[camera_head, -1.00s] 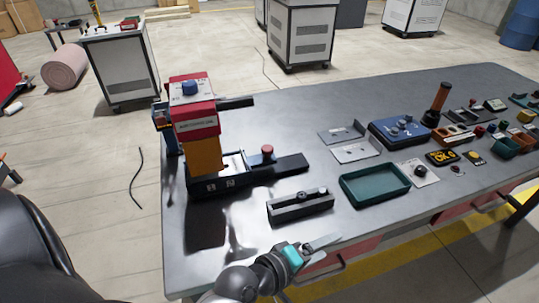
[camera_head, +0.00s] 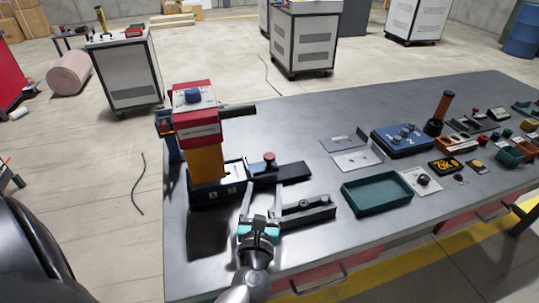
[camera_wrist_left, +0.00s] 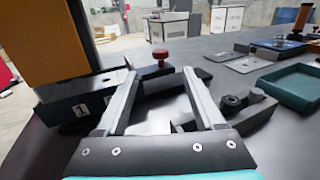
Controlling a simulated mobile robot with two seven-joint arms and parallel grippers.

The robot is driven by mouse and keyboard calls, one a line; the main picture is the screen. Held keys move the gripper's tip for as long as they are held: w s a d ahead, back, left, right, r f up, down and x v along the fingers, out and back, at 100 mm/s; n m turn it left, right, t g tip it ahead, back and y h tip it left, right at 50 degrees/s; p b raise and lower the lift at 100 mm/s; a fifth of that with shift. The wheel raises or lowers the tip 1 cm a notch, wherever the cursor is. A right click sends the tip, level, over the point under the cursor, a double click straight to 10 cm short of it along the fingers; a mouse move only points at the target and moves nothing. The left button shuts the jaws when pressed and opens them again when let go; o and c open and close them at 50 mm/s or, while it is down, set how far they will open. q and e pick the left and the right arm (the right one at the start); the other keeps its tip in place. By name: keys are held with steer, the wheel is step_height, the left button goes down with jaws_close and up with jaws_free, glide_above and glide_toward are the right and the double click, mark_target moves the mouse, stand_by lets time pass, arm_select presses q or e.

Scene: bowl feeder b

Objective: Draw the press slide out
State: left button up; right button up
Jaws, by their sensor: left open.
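The press (camera_head: 207,150) stands on the left of the table, with a red head and an orange column. Its black slide (camera_head: 294,171) reaches right from the press base and carries a red knob (camera_head: 269,158). A pale plate lies on the slide near the press. My left gripper (camera_head: 263,188) is open and empty, its fingers pointing at the slide from the near side. In the left wrist view the red knob (camera_wrist_left: 160,55) appears between and beyond the fingertips (camera_wrist_left: 158,72), apart from them. My right gripper is out of view.
A dark block fixture (camera_head: 308,212) stands close to the right of my left gripper. A green tray (camera_head: 377,194), flat brackets (camera_head: 357,160) and a blue control box (camera_head: 402,139) lie further right. The table's front left area is clear.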

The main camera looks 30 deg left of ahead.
mark_target(269, 160)
arm_select(q)
steer(key=x, duration=1.3)
steer(key=shift+w+a, duration=0.1)
steer(key=shift+w, duration=0.1)
steer(key=shift+c, duration=0.2)
jaws_close()
stand_by(0.7)
